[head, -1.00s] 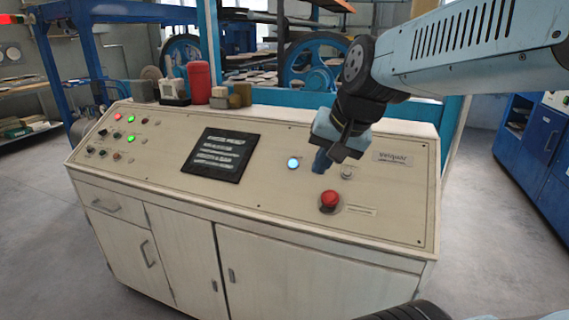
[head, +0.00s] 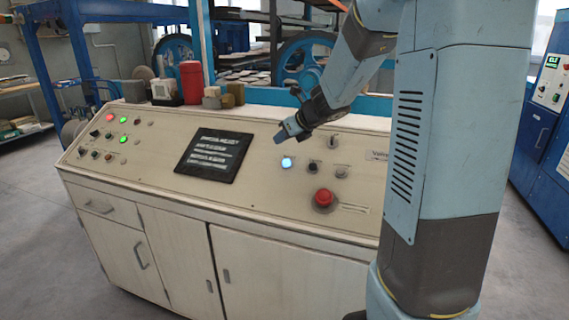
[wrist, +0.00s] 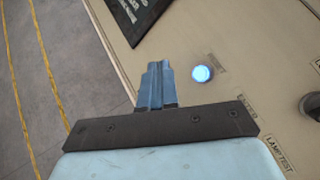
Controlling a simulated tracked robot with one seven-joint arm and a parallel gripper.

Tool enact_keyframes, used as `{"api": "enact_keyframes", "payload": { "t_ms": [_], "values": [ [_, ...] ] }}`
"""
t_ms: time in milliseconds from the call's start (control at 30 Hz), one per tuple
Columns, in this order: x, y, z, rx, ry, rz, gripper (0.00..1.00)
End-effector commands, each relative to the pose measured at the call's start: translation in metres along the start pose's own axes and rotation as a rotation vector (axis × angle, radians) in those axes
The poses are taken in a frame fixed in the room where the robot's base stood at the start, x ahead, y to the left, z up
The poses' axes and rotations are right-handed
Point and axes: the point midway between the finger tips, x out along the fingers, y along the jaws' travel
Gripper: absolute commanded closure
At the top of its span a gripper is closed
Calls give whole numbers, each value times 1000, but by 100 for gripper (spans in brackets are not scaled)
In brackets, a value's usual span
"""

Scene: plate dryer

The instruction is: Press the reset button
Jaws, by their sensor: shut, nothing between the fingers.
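A round button glowing blue-white (head: 286,162) sits on the sloped beige panel of the control console (head: 262,190). It also shows in the wrist view (wrist: 202,73), with a small label beside it that I cannot read. I cannot confirm from lettering which button is the reset button. My gripper (head: 282,136) is above the panel, just up and left of the lit button in the head view. Its blue fingers (wrist: 155,72) are together and empty, to the left of the button in the wrist view. They look apart from the button.
A red mushroom button (head: 324,197) stands nearer the panel's front edge. A black knob (wrist: 312,105) and a small pale button (head: 341,172) are to the right. A dark display (head: 213,155) lies to the left. A red canister (head: 191,82) and small blocks stand along the back ledge.

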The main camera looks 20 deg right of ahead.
Motion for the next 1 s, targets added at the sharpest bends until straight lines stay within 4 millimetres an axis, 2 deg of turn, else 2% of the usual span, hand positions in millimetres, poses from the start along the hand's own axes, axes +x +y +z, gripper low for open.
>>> {"api": "enact_keyframes", "payload": {
  "t_ms": [567, 1000],
  "values": [
    [8, -8, -3, 41, -3, -6, 100],
    [42, -31, -29, 41, -2, -5, 100]
  ]
}}
